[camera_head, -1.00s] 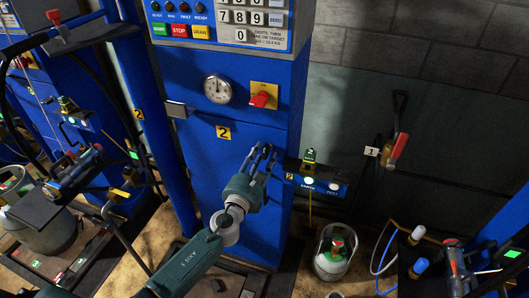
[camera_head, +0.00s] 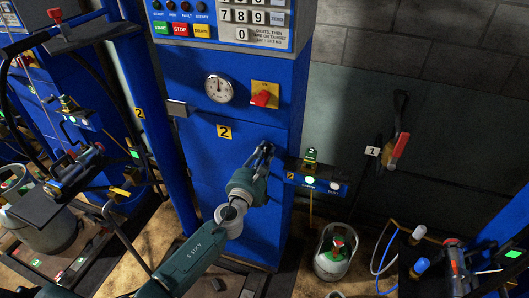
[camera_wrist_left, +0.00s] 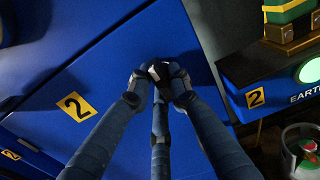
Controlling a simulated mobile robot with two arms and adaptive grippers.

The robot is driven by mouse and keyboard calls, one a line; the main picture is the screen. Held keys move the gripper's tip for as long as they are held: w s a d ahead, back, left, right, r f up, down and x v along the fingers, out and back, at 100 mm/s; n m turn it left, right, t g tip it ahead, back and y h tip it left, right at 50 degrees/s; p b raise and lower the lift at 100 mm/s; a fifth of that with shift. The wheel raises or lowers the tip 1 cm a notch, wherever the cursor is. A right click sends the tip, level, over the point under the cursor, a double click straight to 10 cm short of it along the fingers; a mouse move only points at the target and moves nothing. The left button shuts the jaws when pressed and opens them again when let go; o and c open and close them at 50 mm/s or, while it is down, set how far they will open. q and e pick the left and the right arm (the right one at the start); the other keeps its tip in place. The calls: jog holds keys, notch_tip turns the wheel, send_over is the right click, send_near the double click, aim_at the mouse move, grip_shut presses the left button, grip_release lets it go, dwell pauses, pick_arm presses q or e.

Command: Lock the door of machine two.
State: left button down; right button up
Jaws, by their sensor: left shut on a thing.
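The blue door of machine two (camera_head: 205,175) is the lower cabinet front under the yellow "2" label (camera_head: 224,132). It looks flush with the cabinet; it also fills much of the left wrist view (camera_wrist_left: 115,70). My left gripper (camera_head: 264,152) is at the upper right part of this door. In the left wrist view its fingers (camera_wrist_left: 161,78) close in around a small dark latch (camera_wrist_left: 159,70) on the blue face. The fingers hide most of the latch, so its turn position cannot be told.
Right of the gripper, a box with a lit green "EARTH" lamp (camera_head: 309,180) juts out, close to my fingers. Above the door are a round gauge (camera_head: 219,88) and a red switch (camera_head: 262,98). A grey gas cylinder (camera_head: 334,255) stands on the floor at right.

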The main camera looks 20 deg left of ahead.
pick_arm(q)
jog(key=shift+n, duration=0.4)
jog(key=n+b, duration=0.1)
jog(key=n, duration=0.2)
jog(key=shift+f+b, duration=0.15)
jog(key=shift+b, duration=0.15)
jog(key=n+b, duration=0.1)
jog(key=n, duration=0.4)
jog(key=shift+d+f+b, duration=0.1)
jog(key=shift+b, duration=0.2)
jog(key=n, duration=0.4)
jog(key=shift+n+b, duration=0.4)
jog(key=shift+d+n, duration=0.15)
jog(key=shift+n, duration=1.85)
jog(key=c, duration=1.6)
grip_release()
